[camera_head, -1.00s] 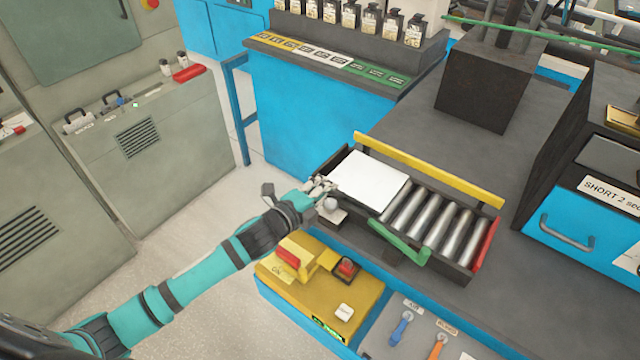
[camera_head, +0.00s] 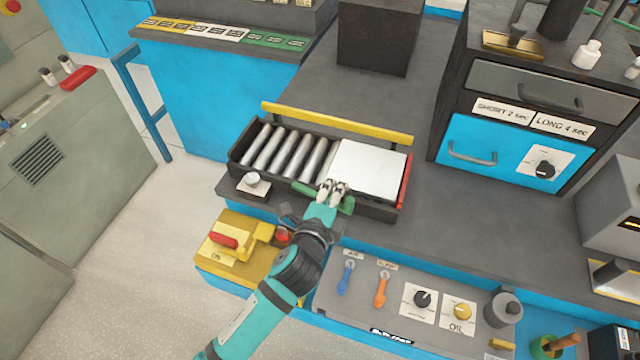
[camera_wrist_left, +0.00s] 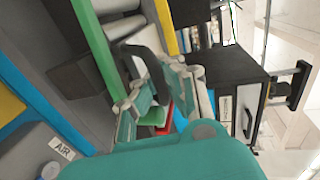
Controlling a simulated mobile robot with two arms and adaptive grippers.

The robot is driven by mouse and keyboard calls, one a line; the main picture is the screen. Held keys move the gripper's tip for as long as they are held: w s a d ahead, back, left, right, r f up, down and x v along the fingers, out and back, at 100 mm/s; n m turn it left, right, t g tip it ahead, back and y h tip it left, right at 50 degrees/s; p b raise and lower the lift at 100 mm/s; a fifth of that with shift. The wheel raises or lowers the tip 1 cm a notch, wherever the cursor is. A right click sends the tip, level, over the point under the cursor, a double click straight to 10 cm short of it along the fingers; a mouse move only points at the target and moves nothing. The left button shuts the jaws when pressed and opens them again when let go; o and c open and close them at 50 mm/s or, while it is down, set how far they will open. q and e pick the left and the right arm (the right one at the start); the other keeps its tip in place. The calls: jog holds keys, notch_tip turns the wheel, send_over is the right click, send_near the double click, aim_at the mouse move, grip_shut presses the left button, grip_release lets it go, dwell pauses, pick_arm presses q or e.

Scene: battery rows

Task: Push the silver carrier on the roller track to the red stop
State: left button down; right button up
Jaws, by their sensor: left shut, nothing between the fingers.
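The silver carrier (camera_head: 368,168), a flat pale plate, sits on the roller track (camera_head: 285,150) at its right end. Its right edge lies at or very near the red stop (camera_head: 405,182); I cannot tell if they touch. Bare rollers show to its left. My left gripper (camera_head: 332,187) is shut and empty, with its fingertips at the carrier's front left corner, over the green bar (camera_head: 308,190). In the left wrist view the fingers (camera_wrist_left: 150,95) are near the green bar (camera_wrist_left: 95,50), with rollers beyond. My right gripper is not in view.
A yellow rail (camera_head: 335,123) runs along the track's back. A small knob (camera_head: 252,180) stands at its front left. The yellow switch box (camera_head: 235,250) and a panel with blue and orange levers (camera_head: 381,290) lie in front.

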pick_arm(q)
jog(key=c, duration=2)
grip_release()
jog(key=shift+s+d+f, duration=0.15)
jog(key=shift+s+f, duration=0.05)
jog(key=o, duration=0.6)
jog(key=shift+r, duration=0.15)
jog(key=v, duration=1.2)
